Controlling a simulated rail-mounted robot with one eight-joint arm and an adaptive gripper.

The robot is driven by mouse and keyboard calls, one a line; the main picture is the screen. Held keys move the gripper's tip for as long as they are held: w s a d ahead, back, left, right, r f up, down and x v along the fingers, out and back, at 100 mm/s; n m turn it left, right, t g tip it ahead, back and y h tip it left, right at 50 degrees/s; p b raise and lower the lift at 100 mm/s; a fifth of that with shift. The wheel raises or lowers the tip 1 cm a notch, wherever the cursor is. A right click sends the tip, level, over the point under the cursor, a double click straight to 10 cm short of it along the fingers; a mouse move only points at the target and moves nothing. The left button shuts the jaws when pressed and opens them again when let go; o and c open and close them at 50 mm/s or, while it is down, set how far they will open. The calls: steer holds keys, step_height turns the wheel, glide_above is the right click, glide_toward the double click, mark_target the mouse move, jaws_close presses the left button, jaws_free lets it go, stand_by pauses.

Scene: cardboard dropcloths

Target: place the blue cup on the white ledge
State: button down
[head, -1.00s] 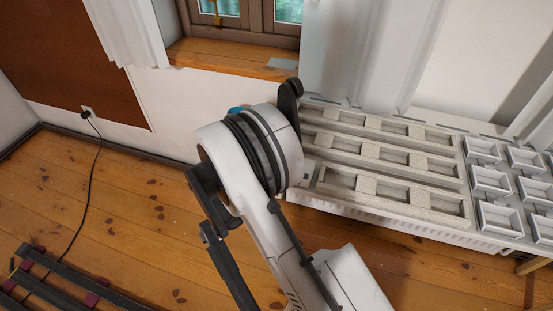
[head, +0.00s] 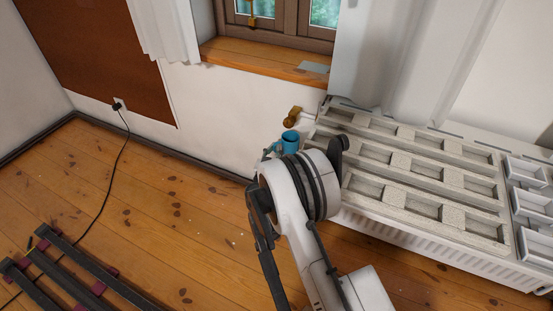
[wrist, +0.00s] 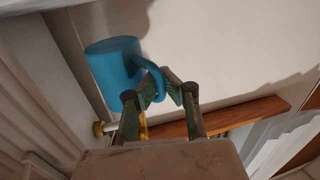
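The blue cup (head: 290,142) shows upright in the head view, just behind my arm's end and partly hidden by it. In the wrist view the cup (wrist: 112,62) is at upper left, and its looped handle lies between the fingertips of my gripper (wrist: 160,84). The fingers are closed in on the handle, and the cup is off the floor. A long white radiator-like unit (head: 345,103) with a slotted, compartmented top runs right of the cup. I cannot tell for sure whether its top is the white ledge. My arm hides its near left end.
A wooden window sill (head: 265,60) is behind the cup, with a white curtain (head: 385,60) to its right. A brass valve (head: 292,116) sticks out near the cup. Small white trays (head: 533,205) stand at right. Dark slats (head: 85,265) lie at lower left.

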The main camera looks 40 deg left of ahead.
steer(key=shift+w+f, duration=0.35)
steer(key=shift+w, duration=0.1)
steer(key=shift+f+b, duration=0.95)
steer(key=shift+f, duration=1)
steer(key=c, duration=2.4)
jaws_free()
steer(key=o, duration=0.5)
